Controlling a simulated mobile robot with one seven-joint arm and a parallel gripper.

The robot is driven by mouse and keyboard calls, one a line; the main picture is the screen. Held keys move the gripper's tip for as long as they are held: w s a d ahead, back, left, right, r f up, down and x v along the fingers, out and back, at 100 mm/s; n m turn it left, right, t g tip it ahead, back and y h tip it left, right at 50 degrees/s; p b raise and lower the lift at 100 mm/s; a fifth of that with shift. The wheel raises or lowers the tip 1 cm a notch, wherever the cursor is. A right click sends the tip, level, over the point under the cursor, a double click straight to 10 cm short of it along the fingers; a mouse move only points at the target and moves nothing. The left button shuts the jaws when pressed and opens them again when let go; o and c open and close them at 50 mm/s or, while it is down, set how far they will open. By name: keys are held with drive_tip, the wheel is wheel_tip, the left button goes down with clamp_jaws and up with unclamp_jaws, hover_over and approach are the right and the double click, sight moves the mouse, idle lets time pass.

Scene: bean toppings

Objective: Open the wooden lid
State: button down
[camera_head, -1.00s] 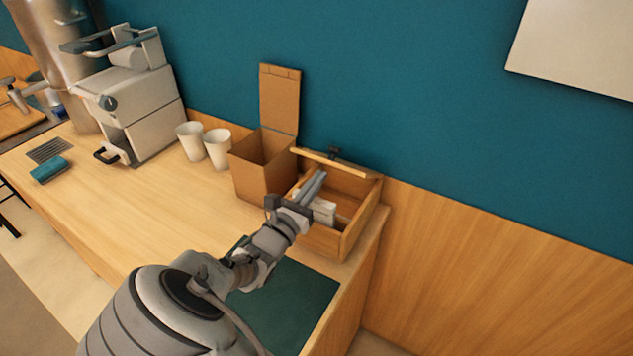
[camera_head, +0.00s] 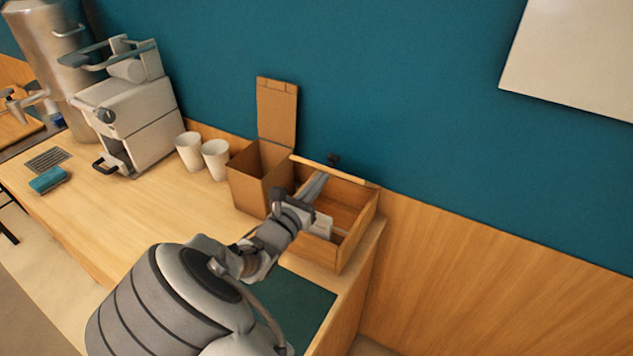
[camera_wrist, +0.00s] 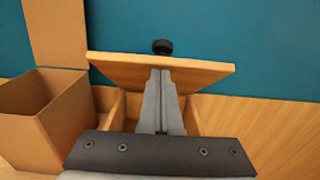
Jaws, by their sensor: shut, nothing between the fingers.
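The wooden lid (camera_wrist: 205,72) is raised along the back of the wooden box (camera_head: 352,246), its inner face towards my gripper. In the head view the lid (camera_head: 352,176) shows almost edge-on as a thin strip. Its black knob (camera_wrist: 162,46) sticks out behind the lid and also shows in the head view (camera_head: 333,158). My gripper (camera_wrist: 160,75) is shut and empty, its fingertips at the lid's inner face, seemingly touching it. In the head view my gripper (camera_head: 318,180) reaches over the box's open interior. The hinge is hidden.
An open brown box (camera_head: 258,178) with its flap up stands close on the left of the wooden box. Two white cups (camera_head: 203,154) and a white machine (camera_head: 132,108) stand further left. A dark green mat (camera_head: 300,300) lies in front. The counter ends just right of the box.

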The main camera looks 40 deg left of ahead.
sight(332, 156)
drive_tip(key=w+r+g+p, duration=0.1)
drive_tip(key=w+r+p, duration=0.1)
drive_tip(key=w+r+g+p, duration=0.1)
drive_tip(key=r+g+p, duration=0.1)
drive_tip(key=w+r+g+p, duration=0.1)
drive_tip(key=w+r+p, duration=0.1)
drive_tip(key=p, duration=0.1)
drive_tip(key=shift+w+a+r+h, duration=0.1)
drive_tip(key=shift+w+a+h, duration=0.15)
drive_tip(key=shift+w+h, duration=0.1)
drive_tip(key=shift+w+a+r+g, duration=0.1)
drive_tip(key=shift+w+r+g, duration=0.1)
drive_tip(key=shift+w, duration=0.35)
drive_tip(key=shift+w+a+r+g, duration=0.1)
drive_tip(key=shift+w+r, duration=0.05)
drive_tip(key=shift+w, duration=0.35)
drive_tip(key=shift+s+r+p, duration=0.1)
drive_tip(key=shift+p, duration=0.2)
